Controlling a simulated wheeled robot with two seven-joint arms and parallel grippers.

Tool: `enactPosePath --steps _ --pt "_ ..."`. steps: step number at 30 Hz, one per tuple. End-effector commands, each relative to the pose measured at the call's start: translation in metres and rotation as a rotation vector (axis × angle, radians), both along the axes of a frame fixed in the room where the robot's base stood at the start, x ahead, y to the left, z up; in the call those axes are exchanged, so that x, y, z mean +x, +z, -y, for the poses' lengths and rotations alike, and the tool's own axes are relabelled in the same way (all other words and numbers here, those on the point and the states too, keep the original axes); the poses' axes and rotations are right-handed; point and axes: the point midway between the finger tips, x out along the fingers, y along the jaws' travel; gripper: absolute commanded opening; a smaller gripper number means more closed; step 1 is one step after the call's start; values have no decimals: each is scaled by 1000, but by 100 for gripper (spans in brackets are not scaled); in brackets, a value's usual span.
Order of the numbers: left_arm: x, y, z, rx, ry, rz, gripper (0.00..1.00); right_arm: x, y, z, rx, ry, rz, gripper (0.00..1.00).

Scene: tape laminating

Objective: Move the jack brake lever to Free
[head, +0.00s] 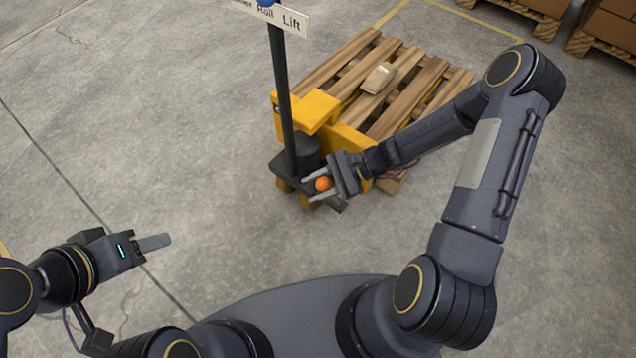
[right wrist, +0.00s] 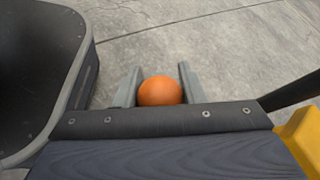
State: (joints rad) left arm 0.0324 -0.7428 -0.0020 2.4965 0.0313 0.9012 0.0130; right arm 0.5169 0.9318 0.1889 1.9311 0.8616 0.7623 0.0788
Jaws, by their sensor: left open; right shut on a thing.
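The jack brake lever shows as an orange ball knob (head: 323,184) low at the near side of the yellow pallet jack (head: 350,143). My right gripper (head: 318,187) is shut on this knob, with one finger on each side of it. In the right wrist view the orange knob (right wrist: 160,91) sits between the two grey fingers (right wrist: 161,88). The lever's arm below the knob is hidden. My left gripper (head: 160,242) is open and empty above the floor at the lower left, far from the jack.
A wooden pallet (head: 340,70) carrying a small tan package (head: 378,78) lies behind. The concrete floor at the left is clear.

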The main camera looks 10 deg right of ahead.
Motion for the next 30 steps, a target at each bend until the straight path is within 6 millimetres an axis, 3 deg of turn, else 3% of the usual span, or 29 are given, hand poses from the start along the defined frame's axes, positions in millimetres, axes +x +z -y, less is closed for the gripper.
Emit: enactPosePath --steps 11,12,16,25,30 --pt "0 -1 0 0 0 0 47 -5 -5 -3 -3 6 -11 0" --pt "0 -1 0 0 0 0 47 -5 -6 -3 -3 6 -11 41" --pt "0 -1 0 0 0 0 47 -4 -5 -2 -3 5 -9 57" --pt "0 0 0 0 0 0 47 -2 -1 1 -3 2 -5 57" --pt "0 10 0 0 0 0 47 -2 10 21 -5 -1 -4 57"
